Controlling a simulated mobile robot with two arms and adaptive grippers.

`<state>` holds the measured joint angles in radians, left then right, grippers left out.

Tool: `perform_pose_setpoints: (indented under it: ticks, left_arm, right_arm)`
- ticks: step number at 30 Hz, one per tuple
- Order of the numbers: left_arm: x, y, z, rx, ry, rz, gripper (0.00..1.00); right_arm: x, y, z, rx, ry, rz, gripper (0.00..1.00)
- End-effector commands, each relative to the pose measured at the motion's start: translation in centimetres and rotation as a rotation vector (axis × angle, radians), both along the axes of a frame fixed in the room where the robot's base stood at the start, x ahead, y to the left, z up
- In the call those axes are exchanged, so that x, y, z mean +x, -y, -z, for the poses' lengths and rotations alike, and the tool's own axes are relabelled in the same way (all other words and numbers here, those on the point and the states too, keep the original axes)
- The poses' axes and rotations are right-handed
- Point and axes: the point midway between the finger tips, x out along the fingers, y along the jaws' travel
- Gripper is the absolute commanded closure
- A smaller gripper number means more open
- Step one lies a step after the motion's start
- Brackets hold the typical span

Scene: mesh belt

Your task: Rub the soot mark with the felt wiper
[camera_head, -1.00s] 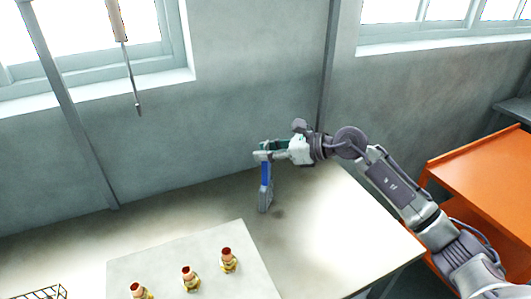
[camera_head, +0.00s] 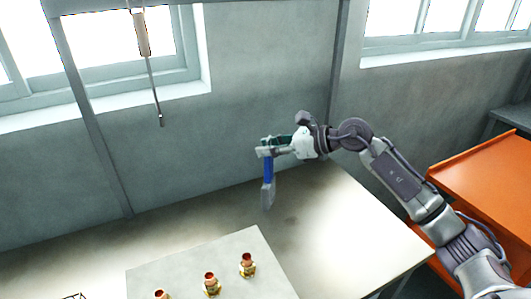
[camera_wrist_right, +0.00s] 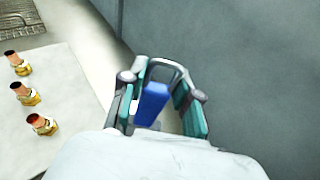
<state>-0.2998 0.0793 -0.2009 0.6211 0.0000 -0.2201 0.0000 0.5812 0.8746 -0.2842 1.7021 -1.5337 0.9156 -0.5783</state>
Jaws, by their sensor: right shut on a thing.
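The felt wiper (camera_head: 268,180) has a blue handle and a grey lower end, and hangs roughly upright from my right gripper (camera_head: 264,152). My right gripper is shut on the top of its handle. The blue handle (camera_wrist_right: 152,103) also shows between the fingers in the right wrist view. A faint dark soot mark (camera_head: 291,219) lies on the table, just right of and below the wiper's lower end in the head view. The wiper appears apart from the mark; whether its end touches the table I cannot tell. My left gripper is not in view.
Several brass and copper fittings (camera_head: 211,283) stand on a pale board (camera_head: 240,245) at the table's front. A tool (camera_head: 150,65) hangs before the left window. An orange shelf unit (camera_head: 485,185) stands at the right. The table's right part (camera_head: 350,225) is clear.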

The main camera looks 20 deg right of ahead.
Motion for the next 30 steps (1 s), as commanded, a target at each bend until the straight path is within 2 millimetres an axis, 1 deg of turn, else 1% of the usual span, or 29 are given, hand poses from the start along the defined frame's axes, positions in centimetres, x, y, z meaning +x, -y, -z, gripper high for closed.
perform_pose_setpoints:
  ticks: [1, 3, 9, 30]
  left_arm:
    - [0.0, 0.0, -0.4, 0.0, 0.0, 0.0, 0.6]
    - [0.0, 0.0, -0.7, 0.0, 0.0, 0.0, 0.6]
    - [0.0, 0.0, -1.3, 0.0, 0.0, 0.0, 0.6]
    - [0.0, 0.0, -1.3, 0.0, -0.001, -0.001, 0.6]
  right_arm:
    - [0.0, 0.2, -0.8, 0.0, 0.002, 0.001, 1.0]
    - [0.0, 0.4, -1.4, 0.0, 0.002, 0.001, 1.0]
    - [-0.1, 1.0, -2.9, 0.001, 0.002, 0.003, 1.0]
    - [-0.1, 1.0, -3.0, 0.001, 0.002, 0.002, 1.0]
